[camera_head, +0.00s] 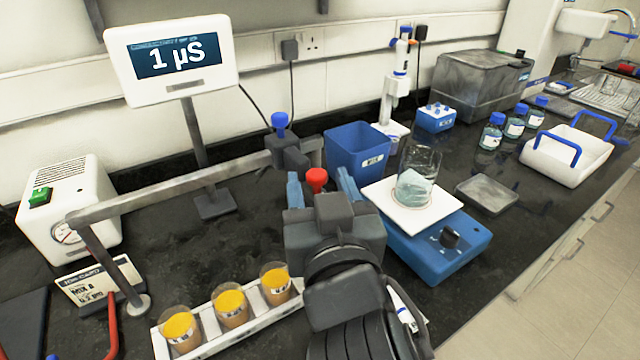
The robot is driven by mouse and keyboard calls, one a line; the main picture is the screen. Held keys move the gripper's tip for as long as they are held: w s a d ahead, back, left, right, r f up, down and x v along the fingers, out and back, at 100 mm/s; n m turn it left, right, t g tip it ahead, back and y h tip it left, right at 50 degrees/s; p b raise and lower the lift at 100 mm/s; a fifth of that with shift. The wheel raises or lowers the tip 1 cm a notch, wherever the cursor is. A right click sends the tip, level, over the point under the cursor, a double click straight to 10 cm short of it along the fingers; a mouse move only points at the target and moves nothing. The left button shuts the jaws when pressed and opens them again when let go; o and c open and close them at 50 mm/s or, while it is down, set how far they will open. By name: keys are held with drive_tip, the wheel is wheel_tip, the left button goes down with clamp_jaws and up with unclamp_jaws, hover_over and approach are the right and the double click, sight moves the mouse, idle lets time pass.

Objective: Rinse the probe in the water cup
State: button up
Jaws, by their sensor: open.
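My gripper (321,188) is open, with its two blue fingers apart. A red cap (317,177) shows between the fingertips. It may be the top of the probe, but whatever is below it is hidden by my gripper, and I cannot tell whether the fingers touch it. A clear glass beaker (416,188) with pale bluish liquid, likely the water cup, stands upright on the white plate (381,196) of a blue stirrer, to the right of my gripper. The meter display (178,58) reads 1 µS.
A metal stand arm (170,190) with a blue-knobbed clamp (282,146) runs behind my gripper. A blue bin (352,140) stands just beyond. A white rack (208,348) holds cups of orange liquid at front left. A grey slab (487,194) lies right of the stirrer.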

drive_tip(key=shift+c, duration=0.3)
clamp_jaws()
